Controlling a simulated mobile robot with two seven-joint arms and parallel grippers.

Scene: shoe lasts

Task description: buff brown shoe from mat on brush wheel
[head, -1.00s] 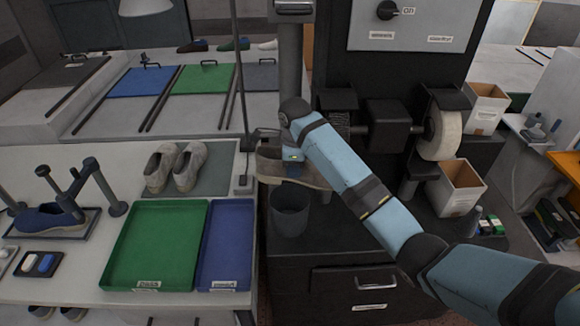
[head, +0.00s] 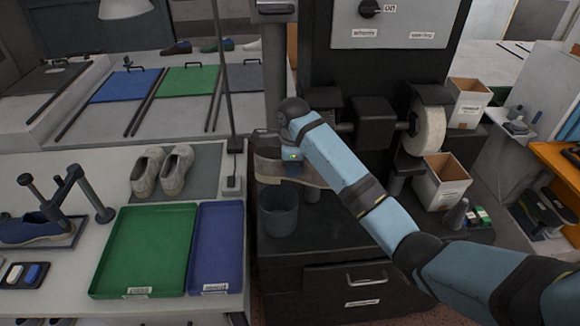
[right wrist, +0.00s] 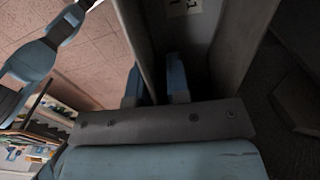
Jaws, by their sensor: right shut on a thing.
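The dark brush wheel (head: 326,100) is behind my right forearm, mostly hidden. I cannot tell whether the shoe touches it. In the right wrist view, my blue fingertips (right wrist: 155,86) show with a grey-brown surface between them. The grey mat (head: 207,158) carries a pair of beige shoes (head: 162,170). My left gripper is out of view.
A white buffing wheel (head: 428,128) is on the machine's right. A control panel (head: 400,22) with a knob stands above. Green (head: 150,245) and blue (head: 218,245) trays lie on the left table, beside a thin upright pole (head: 228,90). Cardboard boxes (head: 442,180) stand at right.

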